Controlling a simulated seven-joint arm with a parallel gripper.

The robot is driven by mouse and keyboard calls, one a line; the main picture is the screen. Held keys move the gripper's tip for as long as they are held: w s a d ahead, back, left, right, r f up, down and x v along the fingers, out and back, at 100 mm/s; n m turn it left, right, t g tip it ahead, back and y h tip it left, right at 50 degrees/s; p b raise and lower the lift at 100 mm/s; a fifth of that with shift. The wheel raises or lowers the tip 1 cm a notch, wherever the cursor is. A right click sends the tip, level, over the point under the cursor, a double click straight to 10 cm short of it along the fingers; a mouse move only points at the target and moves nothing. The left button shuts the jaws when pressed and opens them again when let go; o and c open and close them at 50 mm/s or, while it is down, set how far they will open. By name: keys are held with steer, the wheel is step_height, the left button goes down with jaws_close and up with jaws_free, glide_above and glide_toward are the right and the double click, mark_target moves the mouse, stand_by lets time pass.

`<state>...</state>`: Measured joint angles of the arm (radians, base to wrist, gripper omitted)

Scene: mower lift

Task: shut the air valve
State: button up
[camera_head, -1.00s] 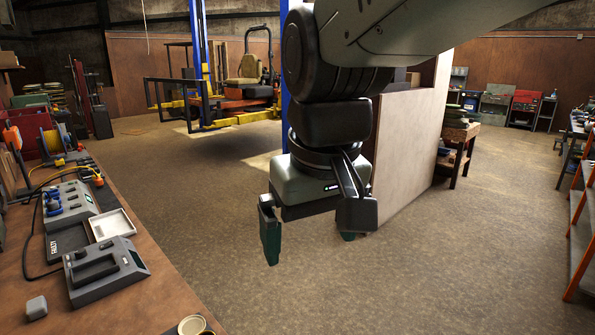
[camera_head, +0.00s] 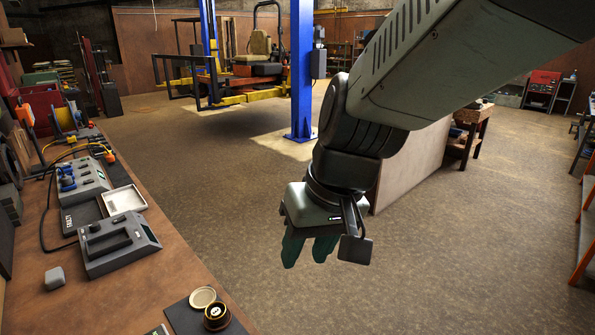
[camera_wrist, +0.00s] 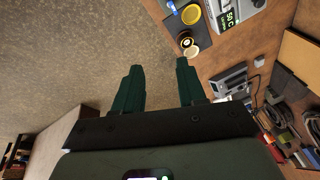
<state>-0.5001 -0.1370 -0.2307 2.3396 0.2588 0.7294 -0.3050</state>
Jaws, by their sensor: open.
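My gripper (camera_head: 307,258) hangs over the open floor to the right of the workbench, its green fingers pointing down and apart. In the wrist view my gripper (camera_wrist: 159,66) is open, with nothing between the fingers. A grey box with blue knobs or fittings (camera_head: 68,180) stands on the bench at the left, with a yellow hose (camera_head: 75,152) beside it. I cannot tell whether one of these fittings is the air valve; no part is clearly recognisable as it. My gripper is well apart from the box.
The wooden bench (camera_head: 172,285) fills the left. On it are a grey device (camera_head: 118,245), a white tray (camera_head: 123,199), a small grey block (camera_head: 54,278) and a dark round tin (camera_head: 216,315). A blue lift post (camera_head: 301,80) stands behind my arm. The floor between is clear.

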steer(key=a+f+n+h, duration=0.1)
steer(key=a+f, duration=0.3)
steer(key=f, duration=0.6)
steer(key=w+a+f+n+g+h, duration=0.1)
steer(key=a+f, duration=0.3)
steer(key=f, duration=0.6)
steer(key=w+a+f+n, duration=0.1)
steer(key=a+f, duration=0.3)
steer(key=f, duration=0.6)
steer(key=shift+f+n+g+h, duration=0.3)
steer(key=shift+n+g+h, duration=0.1)
steer(key=shift+n, duration=0.3)
jaws_close()
